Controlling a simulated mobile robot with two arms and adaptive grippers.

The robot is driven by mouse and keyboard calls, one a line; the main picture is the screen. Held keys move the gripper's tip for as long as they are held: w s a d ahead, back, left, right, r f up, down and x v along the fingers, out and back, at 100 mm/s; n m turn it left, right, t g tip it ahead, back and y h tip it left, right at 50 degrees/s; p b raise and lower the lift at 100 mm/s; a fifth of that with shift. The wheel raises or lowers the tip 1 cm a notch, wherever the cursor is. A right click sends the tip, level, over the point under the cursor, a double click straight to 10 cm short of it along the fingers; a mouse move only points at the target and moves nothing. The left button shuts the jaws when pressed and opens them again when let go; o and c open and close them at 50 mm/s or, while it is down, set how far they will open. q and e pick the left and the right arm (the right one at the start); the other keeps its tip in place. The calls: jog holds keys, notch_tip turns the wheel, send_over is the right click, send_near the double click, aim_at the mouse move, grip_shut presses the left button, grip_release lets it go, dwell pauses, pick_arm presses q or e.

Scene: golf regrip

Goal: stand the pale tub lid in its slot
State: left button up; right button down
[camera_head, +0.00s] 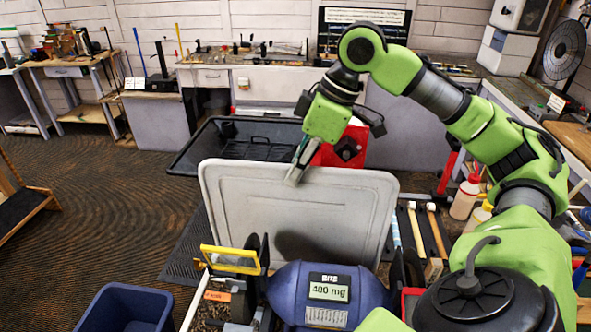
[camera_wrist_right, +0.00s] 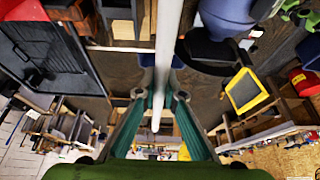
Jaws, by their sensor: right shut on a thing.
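The pale grey tub lid (camera_head: 270,205) stands roughly upright in the head view, its broad face toward me. My right gripper (camera_head: 297,176) is shut on its top edge, near the middle. In the right wrist view the lid (camera_wrist_right: 168,35) shows edge-on as a pale strip between the two fingers of my right gripper (camera_wrist_right: 158,95). The lid's lower edge is hidden behind the blue grinder, so I cannot tell whether it sits in a slot. I cannot make out the slot. My left gripper is out of view.
A blue bench grinder (camera_head: 285,290) with a yellow-framed shield (camera_head: 230,260) stands in front of the lid. A black tub (camera_head: 190,150) is behind it. Hammers (camera_head: 437,232) and bottles (camera_head: 465,195) lie or stand at right. A blue bin (camera_head: 125,308) is at lower left.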

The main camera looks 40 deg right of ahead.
jog(key=shift+f+b, duration=0.45)
jog(key=shift+f, duration=0.25)
jog(key=c, duration=2)
grip_release()
jog(key=shift+c, duration=0.2)
jog(key=v, duration=0.9)
jog(key=shift+s+r, duration=0.1)
jog(key=shift+r, duration=0.3)
jog(key=shift+v, duration=1.15)
jog(key=shift+d+f, duration=0.1)
jog(key=shift+f, duration=0.1)
